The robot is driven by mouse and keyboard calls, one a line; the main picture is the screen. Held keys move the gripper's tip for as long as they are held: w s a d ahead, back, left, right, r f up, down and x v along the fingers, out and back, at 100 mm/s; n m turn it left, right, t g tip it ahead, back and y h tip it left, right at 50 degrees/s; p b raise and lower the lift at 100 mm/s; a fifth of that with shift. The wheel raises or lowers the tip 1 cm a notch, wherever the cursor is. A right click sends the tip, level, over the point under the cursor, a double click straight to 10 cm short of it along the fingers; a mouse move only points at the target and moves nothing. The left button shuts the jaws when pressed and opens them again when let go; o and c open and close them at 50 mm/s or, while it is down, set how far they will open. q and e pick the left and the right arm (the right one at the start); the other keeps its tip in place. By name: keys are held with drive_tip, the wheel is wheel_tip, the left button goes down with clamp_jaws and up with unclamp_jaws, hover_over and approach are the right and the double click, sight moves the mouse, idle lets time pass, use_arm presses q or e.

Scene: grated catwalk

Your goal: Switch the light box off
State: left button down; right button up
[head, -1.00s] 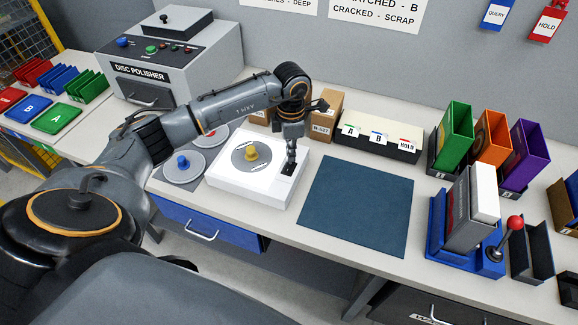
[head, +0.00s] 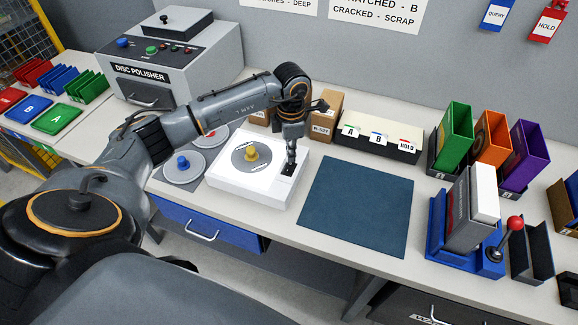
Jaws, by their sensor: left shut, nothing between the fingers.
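The light box (head: 226,193) is a white flat box on the bench, and its top glows bright white. A grey disc with a yellow knob (head: 250,154) lies on its lit top. A small black switch (head: 287,170) sits at the right end of the box top. My left gripper (head: 290,163) is shut and empty, pointing down with its fingertips at the switch. The fingertips partly cover the switch, so I cannot tell its position or whether they touch it. My right gripper is not in view.
A dark blue mat (head: 355,207) lies right of the box. Discs with blue (head: 183,163) and red knobs lie left of it. Cardboard boxes (head: 326,116) and a card tray (head: 378,140) stand behind. A blue stand with a red-knobbed lever (head: 515,224) is at right.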

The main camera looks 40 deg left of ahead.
sight(291, 164)
use_arm(q)
drive_tip(key=shift+f+b, duration=0.85)
drive_tip(key=shift+f, duration=0.2)
idle(0.5)
drive_tip(key=shift+r, duration=0.1)
drive_tip(key=shift+r+p, duration=2.1)
drive_tip(key=shift+r, duration=1.4)
